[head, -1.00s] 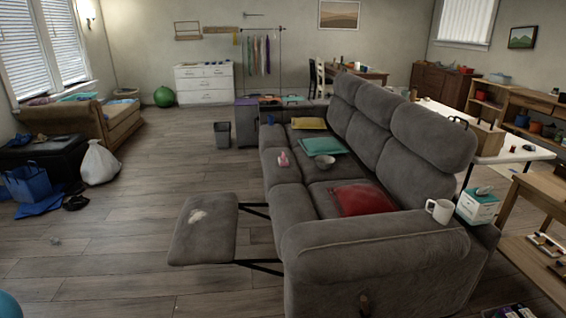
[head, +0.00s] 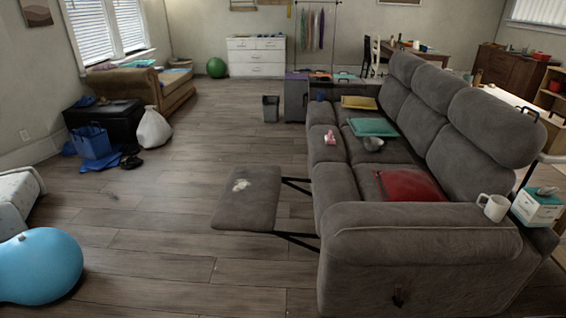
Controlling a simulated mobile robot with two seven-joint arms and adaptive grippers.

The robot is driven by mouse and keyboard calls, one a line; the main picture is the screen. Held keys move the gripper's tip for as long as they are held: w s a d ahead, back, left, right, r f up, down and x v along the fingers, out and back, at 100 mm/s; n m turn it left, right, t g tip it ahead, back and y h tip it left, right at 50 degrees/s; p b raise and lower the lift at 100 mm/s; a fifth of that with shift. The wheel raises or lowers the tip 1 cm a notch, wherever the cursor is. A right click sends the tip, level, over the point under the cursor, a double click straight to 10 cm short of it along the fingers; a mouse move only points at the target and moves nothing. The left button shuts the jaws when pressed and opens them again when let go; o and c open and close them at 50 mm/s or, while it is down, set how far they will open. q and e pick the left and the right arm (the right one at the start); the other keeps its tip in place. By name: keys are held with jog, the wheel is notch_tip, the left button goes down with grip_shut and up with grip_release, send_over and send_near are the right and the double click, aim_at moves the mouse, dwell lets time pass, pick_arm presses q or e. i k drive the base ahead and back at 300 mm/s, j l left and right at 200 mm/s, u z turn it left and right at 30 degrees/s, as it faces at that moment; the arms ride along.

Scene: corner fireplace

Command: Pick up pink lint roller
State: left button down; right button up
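A small pink object (head: 330,137) sits on the grey sofa (head: 350,188), on the seat near its left side. It is the only clearly pink thing on the sofa and may be the lint roller, but it is too small to make out its shape. Neither of my grippers is in view.
The sofa's raised footrest (head: 247,200) juts left into the floor. A red cushion (head: 410,186), white mug (head: 494,207) and tissue box (head: 538,207) are on the sofa. A blue ball (head: 40,266) stands at lower left. The wooden floor (head: 170,215) between is mostly open.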

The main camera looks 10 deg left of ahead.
aim_at(329, 138)
jog(key=i+j+u, duration=0.75)
jog(key=j, duration=0.15)
jog(key=i+j+u, duration=0.25)
jog(key=i+u, duration=0.15)
jog(key=i+j+u, duration=0.1)
jog(key=i, duration=0.55)
jog(key=i+j+u, duration=0.15)
jog(key=i, duration=0.55)
jog(key=i+z, duration=0.35)
jog(key=i, duration=0.3)
jog(key=i+j+z, duration=0.1)
jog(key=i+z, duration=0.2)
jog(key=i, duration=1.85)
jog(key=i+z, duration=0.3)
jog(key=i, duration=0.35)
jog(key=i+j+z, duration=0.15)
jog(key=i+z, duration=0.15)
jog(key=i, duration=0.35)
jog(key=i+l+z, duration=0.1)
jog(key=i+z, duration=0.5)
jog(key=z, duration=0.25)
jog(key=i+j+z, duration=0.1)
jog(key=i+z, duration=0.3)
jog(key=k+l, duration=0.05)
jog(key=k, duration=0.05)
